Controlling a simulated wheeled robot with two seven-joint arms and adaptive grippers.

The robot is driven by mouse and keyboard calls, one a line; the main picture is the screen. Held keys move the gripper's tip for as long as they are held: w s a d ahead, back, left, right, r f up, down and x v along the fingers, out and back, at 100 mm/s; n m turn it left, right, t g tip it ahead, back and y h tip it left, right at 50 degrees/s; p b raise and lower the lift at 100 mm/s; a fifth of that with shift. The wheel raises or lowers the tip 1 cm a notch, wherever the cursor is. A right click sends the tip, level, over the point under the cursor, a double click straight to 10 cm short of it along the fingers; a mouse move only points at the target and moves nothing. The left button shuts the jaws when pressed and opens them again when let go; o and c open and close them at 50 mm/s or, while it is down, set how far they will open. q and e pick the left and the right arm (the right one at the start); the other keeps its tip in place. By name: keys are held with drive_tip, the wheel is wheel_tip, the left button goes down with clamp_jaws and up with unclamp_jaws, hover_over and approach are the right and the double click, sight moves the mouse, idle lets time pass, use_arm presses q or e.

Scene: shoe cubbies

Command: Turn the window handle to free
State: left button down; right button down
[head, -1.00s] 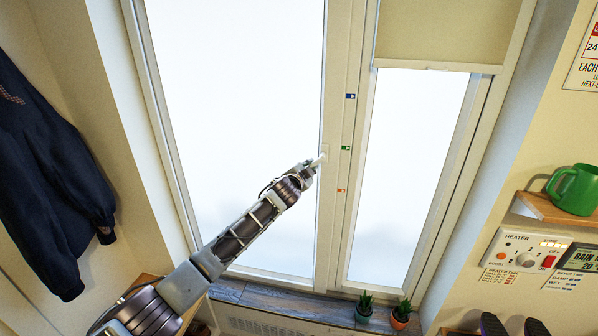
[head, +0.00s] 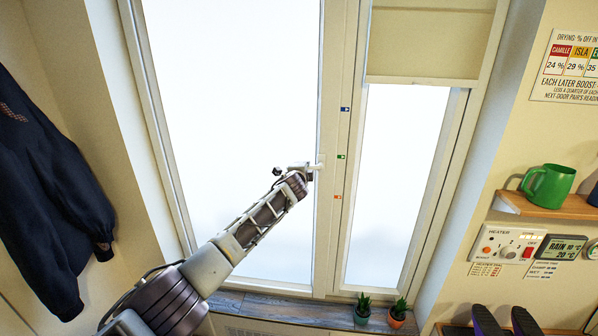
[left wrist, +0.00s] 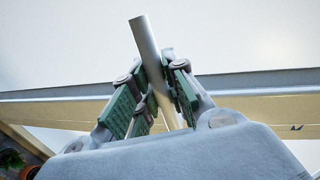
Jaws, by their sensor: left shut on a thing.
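The window handle (head: 319,166) is a pale bar on the middle upright of the white window frame. It looks roughly level in the head view, at about the height of the green marker, but my gripper hides much of it. My left gripper (head: 306,170) is at the handle, its arm coming up from the lower left. In the left wrist view, the green-padded fingers of my left gripper (left wrist: 155,95) are shut on the handle (left wrist: 146,45), whose free end sticks out past them. My right gripper is not in view.
Potted plants (head: 363,309) stand on the sill (head: 270,306). A dark jacket (head: 45,190) hangs at left. A green mug (head: 549,186) stands on a shelf at right, above a heater panel (head: 508,247).

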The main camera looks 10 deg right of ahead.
use_arm(q)
drive_tip(key=shift+r+m, duration=0.4)
drive_tip(key=shift+m, duration=0.2)
drive_tip(key=c, duration=1.4)
unclamp_jaws()
drive_tip(key=shift+s, duration=0.3)
drive_tip(key=shift+v, duration=5.65)
